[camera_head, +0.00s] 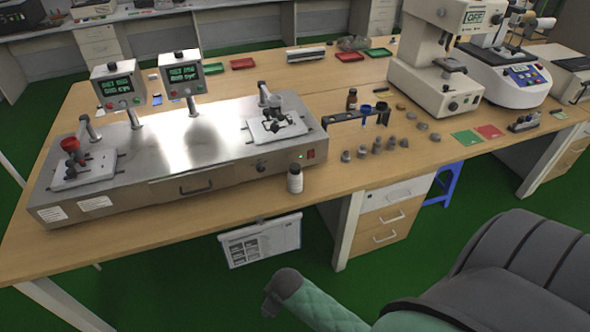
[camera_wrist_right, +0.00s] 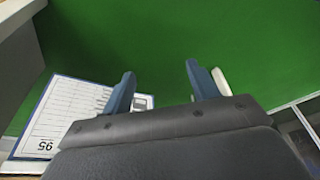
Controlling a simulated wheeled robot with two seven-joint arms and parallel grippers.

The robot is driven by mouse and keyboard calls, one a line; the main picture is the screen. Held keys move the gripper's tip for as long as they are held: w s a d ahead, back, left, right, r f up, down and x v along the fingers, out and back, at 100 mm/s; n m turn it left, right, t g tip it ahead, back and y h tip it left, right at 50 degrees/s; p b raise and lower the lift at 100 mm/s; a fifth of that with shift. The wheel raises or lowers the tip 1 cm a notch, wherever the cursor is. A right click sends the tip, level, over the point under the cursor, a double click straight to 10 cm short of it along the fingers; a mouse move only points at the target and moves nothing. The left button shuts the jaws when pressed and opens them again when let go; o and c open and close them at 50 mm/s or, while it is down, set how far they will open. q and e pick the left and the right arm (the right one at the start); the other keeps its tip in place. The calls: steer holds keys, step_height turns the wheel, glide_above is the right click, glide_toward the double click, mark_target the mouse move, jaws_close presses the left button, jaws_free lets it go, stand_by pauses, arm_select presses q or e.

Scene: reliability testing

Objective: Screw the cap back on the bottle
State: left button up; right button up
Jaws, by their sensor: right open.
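A small white bottle (camera_head: 295,183) with a dark top stands upright on the front edge of the wooden table, just in front of the steel machine. I cannot tell whether its dark top is a cap or an open neck. A small dark brown bottle (camera_head: 352,99) stands further back. I make out no separate loose cap. In the right wrist view my right gripper (camera_wrist_right: 160,67) is open with nothing between its fingers, over green floor. It is away from the bottles, which that view does not show. My left gripper is in neither view.
The steel machine (camera_head: 195,135) with two displays fills the table's left. Several small grey pieces (camera_head: 377,146) and a dark rack (camera_head: 343,116) lie right of the white bottle. A printed sheet (camera_head: 260,243) hangs below the front edge; a sheet also shows beside my right gripper (camera_wrist_right: 60,116).

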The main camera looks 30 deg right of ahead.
steer(key=w+d+r+n+g, duration=0.1)
steer(key=w+d+r+n, duration=0.3)
steer(key=w+r+n, duration=0.9)
steer(key=w+d+r, duration=0.4)
steer(key=d+r, duration=0.2)
steer(key=d, duration=0.1)
steer(key=w+d+r+n+g+h, duration=0.1)
steer(key=w+d+r, duration=0.4)
steer(key=d+r, duration=0.1)
steer(key=w+d+r+g+b, duration=0.1)
steer(key=w+d+r, duration=0.4)
steer(key=d, duration=0.4)
steer(key=shift+w+r+h, duration=0.1)
steer(key=shift+r+h, duration=0.2)
steer(key=shift+r, duration=0.55)
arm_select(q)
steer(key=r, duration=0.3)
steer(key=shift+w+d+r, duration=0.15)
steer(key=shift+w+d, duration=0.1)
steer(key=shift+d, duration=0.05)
